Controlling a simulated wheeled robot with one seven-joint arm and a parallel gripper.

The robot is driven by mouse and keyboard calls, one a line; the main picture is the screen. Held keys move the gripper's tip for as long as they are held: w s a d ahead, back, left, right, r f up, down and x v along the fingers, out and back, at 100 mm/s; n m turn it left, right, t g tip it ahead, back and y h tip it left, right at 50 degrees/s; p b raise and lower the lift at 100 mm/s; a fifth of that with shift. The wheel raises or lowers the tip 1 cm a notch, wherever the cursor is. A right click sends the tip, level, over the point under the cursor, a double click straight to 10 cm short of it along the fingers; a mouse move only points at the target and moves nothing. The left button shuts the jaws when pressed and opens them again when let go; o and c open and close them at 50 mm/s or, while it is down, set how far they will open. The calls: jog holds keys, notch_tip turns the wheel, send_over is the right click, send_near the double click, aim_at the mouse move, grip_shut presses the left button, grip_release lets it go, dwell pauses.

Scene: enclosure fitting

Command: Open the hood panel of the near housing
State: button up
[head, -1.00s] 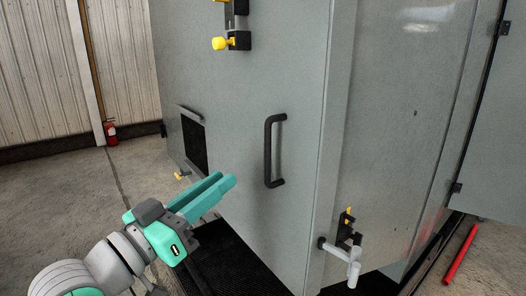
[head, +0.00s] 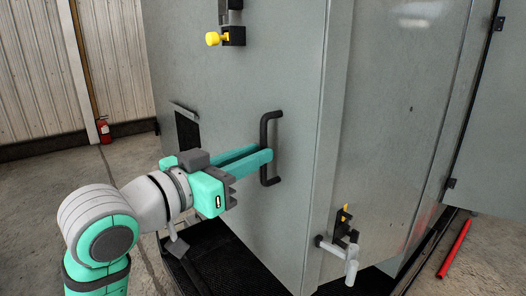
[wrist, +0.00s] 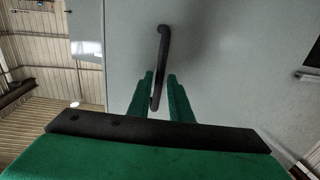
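The near housing is a tall grey metal enclosure (head: 225,95). Its front panel carries a black vertical bar handle (head: 264,130), also in the wrist view (wrist: 163,48). My gripper (head: 262,156) is at the handle's lower half, with teal fingers pointing at the panel. In the wrist view my gripper (wrist: 161,84) is open, one finger on each side of the bar; a gap shows beside the bar. Whether a finger touches it I cannot tell. A black latch with a yellow knob (head: 213,39) sits higher on the panel.
A latch with a grey lever (head: 337,248) is low on the right side face. An open grey door (head: 495,130) stands at far right. A red bar (head: 455,248) lies on the floor. A fire extinguisher (head: 104,130) stands by the back wall. Floor at left is clear.

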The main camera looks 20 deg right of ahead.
aim_at(263, 178)
jog(key=shift+x, duration=1.55)
grip_shut()
